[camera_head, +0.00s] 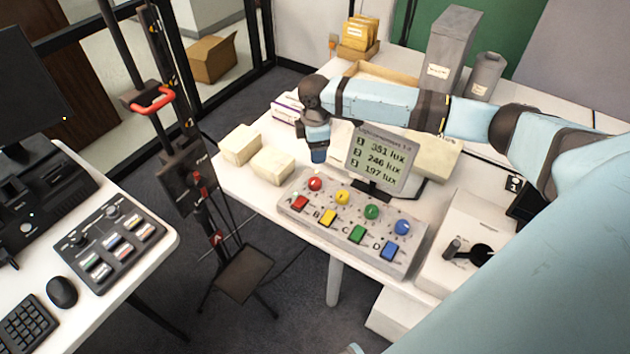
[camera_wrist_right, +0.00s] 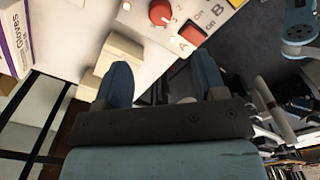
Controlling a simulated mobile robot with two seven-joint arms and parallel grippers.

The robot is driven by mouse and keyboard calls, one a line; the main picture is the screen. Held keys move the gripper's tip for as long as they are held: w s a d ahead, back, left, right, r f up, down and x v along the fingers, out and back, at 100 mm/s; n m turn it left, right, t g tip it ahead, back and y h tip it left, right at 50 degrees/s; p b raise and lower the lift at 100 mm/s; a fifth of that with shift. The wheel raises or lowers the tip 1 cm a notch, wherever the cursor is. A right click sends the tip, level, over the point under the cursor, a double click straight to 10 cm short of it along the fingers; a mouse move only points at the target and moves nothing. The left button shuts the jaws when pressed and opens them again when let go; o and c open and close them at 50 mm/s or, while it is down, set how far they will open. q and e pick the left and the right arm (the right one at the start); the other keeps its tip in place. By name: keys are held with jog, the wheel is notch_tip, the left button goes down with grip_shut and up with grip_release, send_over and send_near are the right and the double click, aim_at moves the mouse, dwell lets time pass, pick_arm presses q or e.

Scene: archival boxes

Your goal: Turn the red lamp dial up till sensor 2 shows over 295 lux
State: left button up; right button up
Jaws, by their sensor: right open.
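The control panel (camera_head: 350,225) lies on the white table. Its red dial (camera_head: 315,184) sits at the panel's left end, above a red button marked A (camera_head: 299,203). The red dial also shows at the top of the right wrist view (camera_wrist_right: 160,12). The display (camera_head: 380,160) behind the panel reads 351 lux for sensor 1, 246 lux for sensor 2 and 197 lux for sensor 3. My right gripper (camera_head: 318,154) hangs behind and above the red dial, apart from it. In the wrist view its two fingers (camera_wrist_right: 162,80) are spread and empty. My left gripper is not in view.
Yellow (camera_head: 342,197), green (camera_head: 371,212) and blue (camera_head: 402,227) dials sit right of the red one. Pale boxes (camera_head: 272,163) stand left of the panel. A lever box (camera_head: 465,245) stands to its right. A black stand (camera_head: 190,170) rises beside the table.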

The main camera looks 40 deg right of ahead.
aim_at(315, 181)
notch_tip(315, 181, down, 13)
dwell(0.3)
jog(key=c, duration=0.9)
